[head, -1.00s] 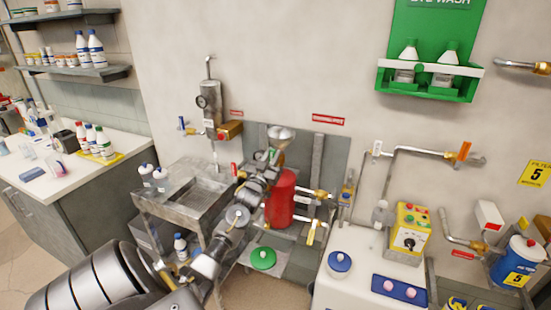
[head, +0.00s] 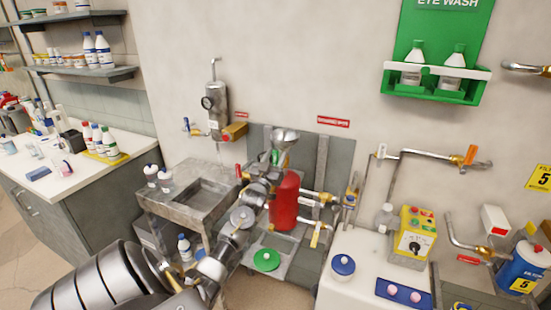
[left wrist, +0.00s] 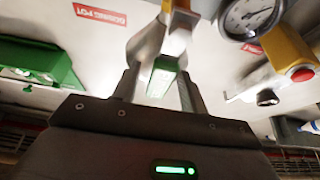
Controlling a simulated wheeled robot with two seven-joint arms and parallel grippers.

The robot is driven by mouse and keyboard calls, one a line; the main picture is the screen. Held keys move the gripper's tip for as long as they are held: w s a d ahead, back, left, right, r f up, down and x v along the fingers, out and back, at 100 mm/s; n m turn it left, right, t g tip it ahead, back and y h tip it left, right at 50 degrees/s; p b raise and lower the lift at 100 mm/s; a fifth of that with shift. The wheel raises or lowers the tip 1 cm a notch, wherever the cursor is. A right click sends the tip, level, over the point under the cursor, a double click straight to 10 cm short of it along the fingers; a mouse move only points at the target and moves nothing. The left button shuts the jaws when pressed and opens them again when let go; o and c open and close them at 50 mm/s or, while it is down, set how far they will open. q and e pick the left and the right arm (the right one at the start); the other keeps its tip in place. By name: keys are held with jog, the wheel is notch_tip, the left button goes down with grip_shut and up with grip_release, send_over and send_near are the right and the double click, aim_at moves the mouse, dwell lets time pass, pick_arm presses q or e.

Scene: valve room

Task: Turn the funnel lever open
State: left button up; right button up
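The metal funnel (head: 285,135) sits high on the grey wall panel, above the red cylinder. Its green lever (head: 274,157) is small in the head view, just below the funnel and partly hidden by my arm. My left gripper (head: 270,168) is at the lever. In the left wrist view, the green lever (left wrist: 162,80) lies between the two fingers of my left gripper (left wrist: 160,85), with a gap visible at the left finger. The fingers look apart; contact is not clear. The pale funnel body is behind them. My right gripper is not in view.
A red cylinder (head: 284,200) stands close beside my left forearm. A metal sink table (head: 170,205) is at left, and a white cabinet (head: 355,285) is at right. A gauge unit (head: 213,105) and pipes are on the wall.

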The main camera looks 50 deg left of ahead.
pick_arm(q)
jog(key=shift+s+d+f, duration=0.2)
jog(key=shift+s+f, duration=0.05)
jog(key=shift+s, duration=0.1)
jog(key=b+v, duration=0.3)
jog(key=v, duration=0.7)
